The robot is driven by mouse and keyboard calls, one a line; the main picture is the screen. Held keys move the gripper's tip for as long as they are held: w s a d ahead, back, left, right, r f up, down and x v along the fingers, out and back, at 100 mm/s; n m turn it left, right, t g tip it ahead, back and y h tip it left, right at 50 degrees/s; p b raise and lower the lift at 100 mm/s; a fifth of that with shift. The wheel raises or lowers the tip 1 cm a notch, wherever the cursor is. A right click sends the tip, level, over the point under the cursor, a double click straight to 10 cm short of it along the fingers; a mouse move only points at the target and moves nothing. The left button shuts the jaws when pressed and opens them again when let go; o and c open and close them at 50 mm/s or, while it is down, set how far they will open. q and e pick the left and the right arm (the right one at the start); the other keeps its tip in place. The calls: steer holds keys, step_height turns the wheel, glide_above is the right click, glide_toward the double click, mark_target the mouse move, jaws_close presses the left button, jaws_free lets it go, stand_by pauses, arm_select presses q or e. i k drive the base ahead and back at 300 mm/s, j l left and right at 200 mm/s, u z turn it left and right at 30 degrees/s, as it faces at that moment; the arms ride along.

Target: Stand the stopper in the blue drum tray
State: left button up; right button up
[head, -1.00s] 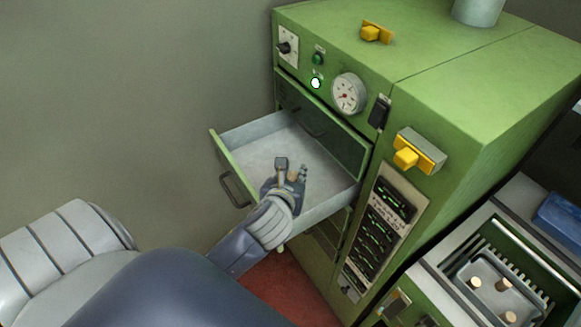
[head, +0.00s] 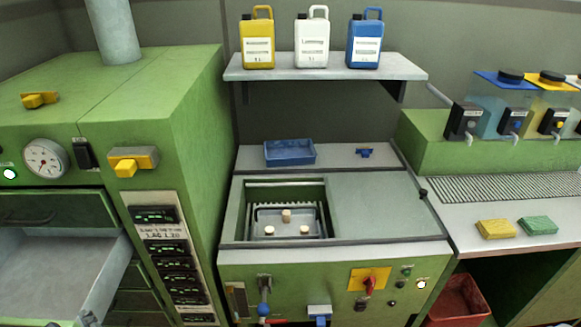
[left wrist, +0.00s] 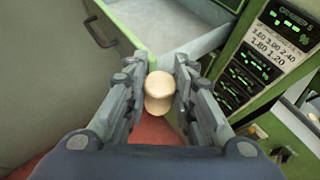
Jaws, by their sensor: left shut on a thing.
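My left gripper (left wrist: 160,88) is shut on a pale cork stopper (left wrist: 159,92), held between its two fingers in the left wrist view. Red floor and the open drawer's edge show beyond it. Neither gripper shows in the head view. A blue rectangular tray (head: 290,162) lies on the ledge behind the sunken well, and it looks empty; I cannot tell whether it is the blue drum tray.
A grey tray (head: 252,221) in the well holds three stoppers. The open drawer (head: 60,270) juts from the green cabinet (head: 198,170) at left. Yellow, white and blue canisters (head: 364,42) stand on a shelf. Blue- and yellow-lidded tanks (head: 505,100) stand at right.

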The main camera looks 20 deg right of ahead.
mark_target(289, 156)
steer(key=k+z, duration=0.15)
steer(key=z, duration=0.9)
steer(key=i+l+z, duration=0.1)
steer(key=i, duration=0.6)
steer(key=i+l+z, duration=0.1)
steer(key=i, duration=0.6)
steer(key=l, duration=0.1)
